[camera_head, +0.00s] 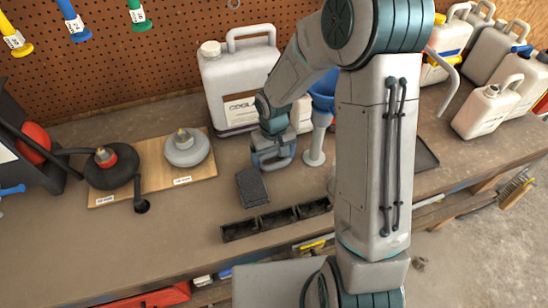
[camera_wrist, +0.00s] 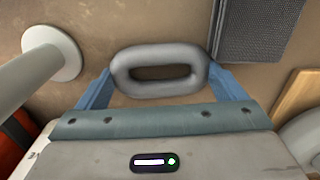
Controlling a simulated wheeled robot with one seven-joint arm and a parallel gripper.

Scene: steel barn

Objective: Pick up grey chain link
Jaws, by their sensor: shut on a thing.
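The grey chain link (camera_wrist: 190,55) is a thick oval ring with a dark slot through its middle. It shows in the wrist view, between the two blue fingers of my gripper (camera_wrist: 158,78), with a finger against each end. My gripper is shut on it. In the head view, my gripper (camera_head: 274,162) is low over the workbench, in front of the large white jug. The link is hard to make out there, and I cannot tell whether it touches the bench.
A dark textured block (camera_head: 251,187) lies close by, and a black divided tray (camera_head: 278,219) is in front. A white stand with a blue funnel (camera_head: 316,143) is to the right. The white jug (camera_head: 238,85) stands behind. A wooden board (camera_head: 150,177) is left.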

